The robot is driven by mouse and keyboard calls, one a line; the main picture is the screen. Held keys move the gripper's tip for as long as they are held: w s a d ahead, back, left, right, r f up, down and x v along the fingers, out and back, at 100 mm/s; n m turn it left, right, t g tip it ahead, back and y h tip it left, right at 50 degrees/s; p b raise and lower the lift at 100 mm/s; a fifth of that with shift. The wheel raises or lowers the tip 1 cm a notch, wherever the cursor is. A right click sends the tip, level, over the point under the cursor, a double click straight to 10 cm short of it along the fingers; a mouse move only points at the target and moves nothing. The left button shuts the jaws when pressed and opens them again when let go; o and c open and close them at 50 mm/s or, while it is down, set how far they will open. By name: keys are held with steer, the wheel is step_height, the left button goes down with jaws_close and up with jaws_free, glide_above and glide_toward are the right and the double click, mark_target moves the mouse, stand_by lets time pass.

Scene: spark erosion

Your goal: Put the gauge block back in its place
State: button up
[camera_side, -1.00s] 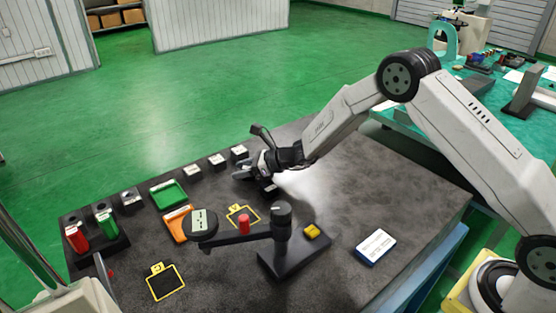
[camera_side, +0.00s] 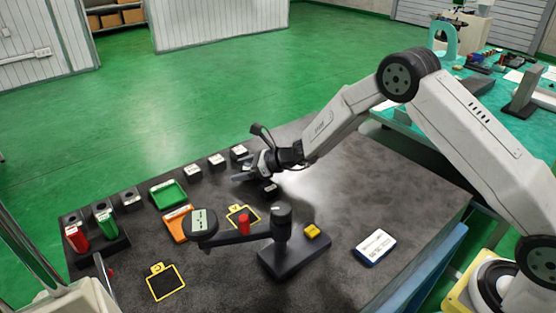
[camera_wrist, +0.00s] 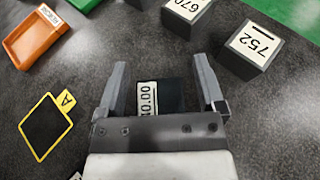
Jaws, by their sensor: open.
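The likely gauge block, a dark block with a white label (camera_wrist: 148,98) ending in "0.00", lies between my finger lines in the wrist view, partly hidden by my gripper body. In the side view a small dark block with a pale top (camera_side: 271,189) stands on the table just below my gripper (camera_side: 243,176). My gripper also shows in the wrist view (camera_wrist: 163,82), its two fingers apart with no grip on the block. Dark holders stand at the far edge, labelled 752 (camera_wrist: 252,50) and 670 (camera_wrist: 187,14) in the wrist view.
A yellow-framed mat marked A (camera_wrist: 45,127) and an orange tray (camera_wrist: 36,38) lie to the left. In the side view, a stand with a round-headed arm (camera_side: 285,255), a green tray (camera_side: 168,194) and a white-blue box (camera_side: 375,247) surround the work.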

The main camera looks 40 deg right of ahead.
steer(key=v, duration=1.2)
steer(key=shift+s, duration=0.1)
stand_by(0.4)
